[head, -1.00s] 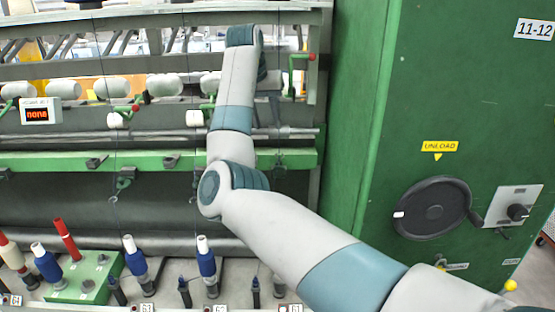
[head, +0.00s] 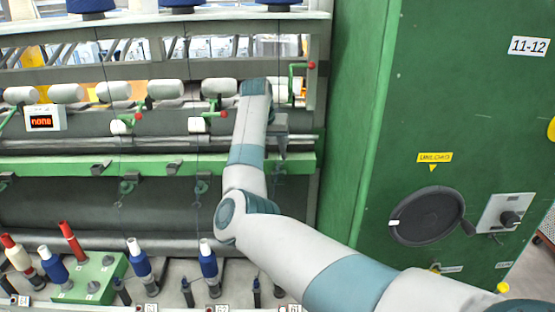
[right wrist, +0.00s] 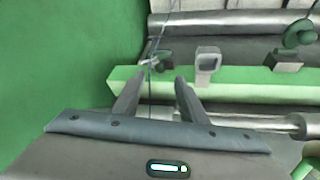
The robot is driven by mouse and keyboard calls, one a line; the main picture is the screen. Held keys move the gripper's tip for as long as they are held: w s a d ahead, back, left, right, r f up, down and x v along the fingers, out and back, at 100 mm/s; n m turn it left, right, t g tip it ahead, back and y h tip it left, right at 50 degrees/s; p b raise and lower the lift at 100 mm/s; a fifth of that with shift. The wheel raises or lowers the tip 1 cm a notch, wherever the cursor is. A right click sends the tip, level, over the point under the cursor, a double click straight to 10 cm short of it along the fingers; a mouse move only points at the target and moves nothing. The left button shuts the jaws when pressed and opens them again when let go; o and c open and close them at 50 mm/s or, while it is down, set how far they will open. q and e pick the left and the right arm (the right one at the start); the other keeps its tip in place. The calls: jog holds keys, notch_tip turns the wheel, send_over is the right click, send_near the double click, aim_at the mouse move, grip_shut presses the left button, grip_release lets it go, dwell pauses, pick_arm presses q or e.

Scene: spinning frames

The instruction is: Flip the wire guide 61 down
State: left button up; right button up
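Wire guide 61 (head: 278,178) hangs below the green rail, above the 61 label (head: 290,308), partly hidden by my right gripper. In the right wrist view it is probably the small dark metal piece (right wrist: 152,62) at the rail's far edge. My right gripper (head: 281,155) points down in front of the rail. Its two fingers are apart and empty in the right wrist view (right wrist: 155,80), with the guide just beyond and between the tips, and a thin thread passing between them. Whether they touch it, I cannot tell. My left gripper is not in view.
The green rail (head: 60,162) carries other guides (head: 127,188) and grey brackets (right wrist: 207,62). A green cabinet (head: 460,90) with a black handwheel (head: 427,215) stands close on the right. White rollers (head: 165,89) lie above; blue bobbins (head: 208,260) stand below.

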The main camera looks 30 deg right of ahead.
aim_at(277, 168)
jog(key=p+x, duration=0.2)
jog(key=x, duration=0.3)
jog(key=shift+d, duration=0.1)
jog(key=shift+x, duration=0.8)
grip_shut()
